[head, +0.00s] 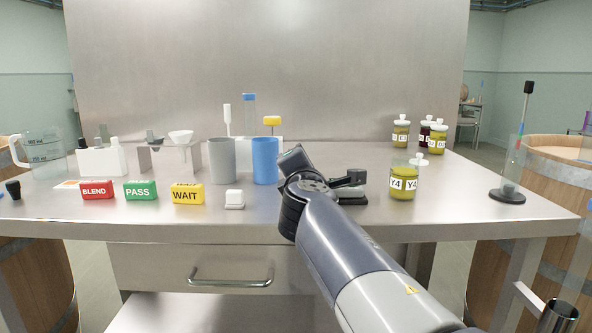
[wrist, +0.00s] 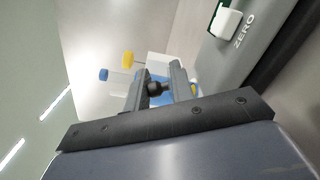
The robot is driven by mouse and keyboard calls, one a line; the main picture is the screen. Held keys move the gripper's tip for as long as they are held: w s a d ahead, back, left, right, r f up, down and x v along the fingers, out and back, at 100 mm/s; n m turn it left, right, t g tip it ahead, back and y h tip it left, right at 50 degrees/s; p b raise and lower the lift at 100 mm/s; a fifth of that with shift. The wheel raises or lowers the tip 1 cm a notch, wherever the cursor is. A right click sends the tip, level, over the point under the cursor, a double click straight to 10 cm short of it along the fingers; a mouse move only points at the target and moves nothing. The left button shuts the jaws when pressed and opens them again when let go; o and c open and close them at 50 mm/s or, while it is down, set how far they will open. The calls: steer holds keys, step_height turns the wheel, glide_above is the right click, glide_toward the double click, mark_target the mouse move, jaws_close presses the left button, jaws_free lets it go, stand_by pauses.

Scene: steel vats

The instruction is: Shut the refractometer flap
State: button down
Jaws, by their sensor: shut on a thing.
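The refractometer (head: 351,197) is a low dark device on the steel bench, partly hidden behind my arm in the head view. In the wrist view, a grey body marked ZERO with a white button (wrist: 229,22), likely the refractometer's, fills the upper right. My gripper (wrist: 158,78) shows in the wrist view with its two fingers closed on a small round black knob (wrist: 158,89), which looks like the flap's.
A blue cup (head: 265,162) and grey cup (head: 222,161) stand left of my wrist. A jar marked Y4 (head: 403,182) stands to the right. BLEND, PASS and WAIT blocks (head: 187,193) line the front left.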

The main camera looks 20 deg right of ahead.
steer(key=shift+r, duration=0.1)
stand_by(0.3)
steer(key=c, duration=1.3)
jaws_free()
